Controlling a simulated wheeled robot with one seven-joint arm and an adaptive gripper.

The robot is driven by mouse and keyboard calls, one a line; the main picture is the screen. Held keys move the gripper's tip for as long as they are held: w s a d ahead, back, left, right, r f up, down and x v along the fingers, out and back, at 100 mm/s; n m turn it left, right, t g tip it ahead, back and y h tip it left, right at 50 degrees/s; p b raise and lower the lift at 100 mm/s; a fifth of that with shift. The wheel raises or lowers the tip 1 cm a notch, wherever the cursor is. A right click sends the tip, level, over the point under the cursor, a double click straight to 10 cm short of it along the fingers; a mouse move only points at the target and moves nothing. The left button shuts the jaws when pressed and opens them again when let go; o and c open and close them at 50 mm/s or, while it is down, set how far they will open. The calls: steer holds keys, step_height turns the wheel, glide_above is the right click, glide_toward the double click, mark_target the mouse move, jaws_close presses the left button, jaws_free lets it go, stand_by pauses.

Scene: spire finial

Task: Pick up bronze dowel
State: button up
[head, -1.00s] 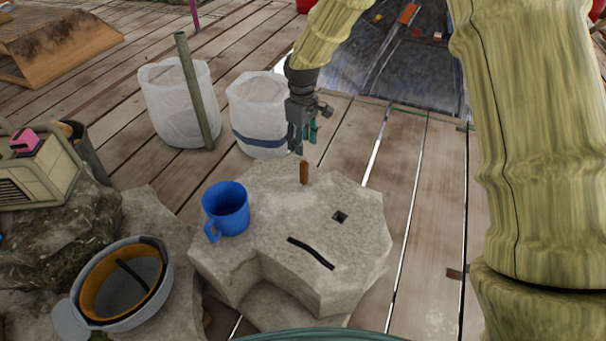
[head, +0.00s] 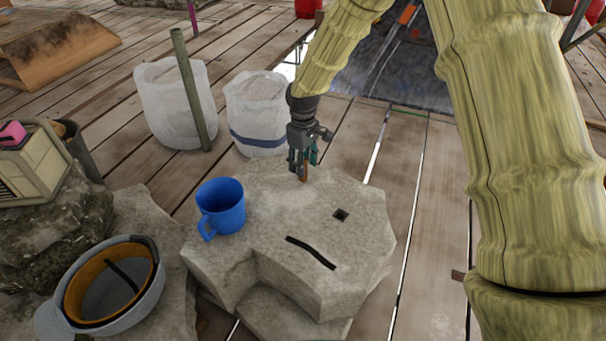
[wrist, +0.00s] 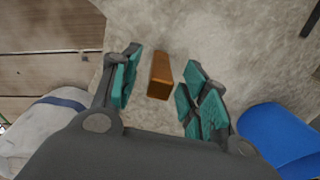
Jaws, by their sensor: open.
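The bronze dowel (wrist: 160,76) stands upright on the pale stone block (head: 290,225). In the wrist view it lies between the open teal-padded fingers of my gripper (wrist: 156,92), with a gap on each side. In the head view the dowel (head: 305,173) shows only as a thin brown strip, mostly hidden by my gripper (head: 304,164), which is lowered around its upper part from above.
A blue mug (head: 221,206) stands on the stone to the left. A square hole (head: 341,215) and a black strip (head: 311,252) are on the stone top. White sacks (head: 257,112) stand behind. A hard hat (head: 112,284) lies at lower left.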

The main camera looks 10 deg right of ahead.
jaws_close()
steer(key=shift+r, duration=0.15)
